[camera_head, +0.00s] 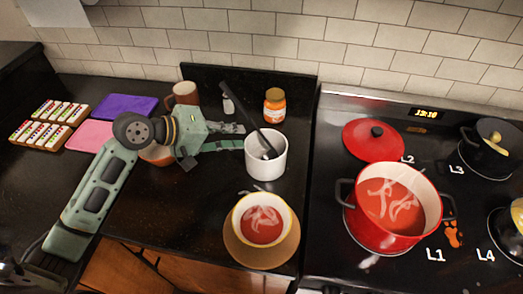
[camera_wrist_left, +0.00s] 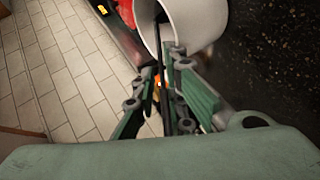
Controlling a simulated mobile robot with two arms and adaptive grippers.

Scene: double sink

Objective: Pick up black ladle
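The black ladle (camera_head: 245,117) stands tilted in a white cup (camera_head: 266,160), its handle leaning up to the left and its bowl end inside the cup. My left gripper (camera_head: 240,136) comes in from the left at the height of the cup's rim, with its fingers apart and pointing at the ladle. In the left wrist view the dark handle (camera_wrist_left: 157,65) shows in the gap between the green fingers (camera_wrist_left: 161,88), with the white cup (camera_wrist_left: 196,20) just beyond. I cannot tell whether a finger touches the handle. My right gripper is not in view.
A bowl of red soup (camera_head: 262,220) on a wooden plate is in front of the cup. An orange-lidded jar (camera_head: 274,105), a small shaker (camera_head: 228,104) and a brown mug (camera_head: 183,95) stand behind. The stove with a red pot (camera_head: 392,240) is at right.

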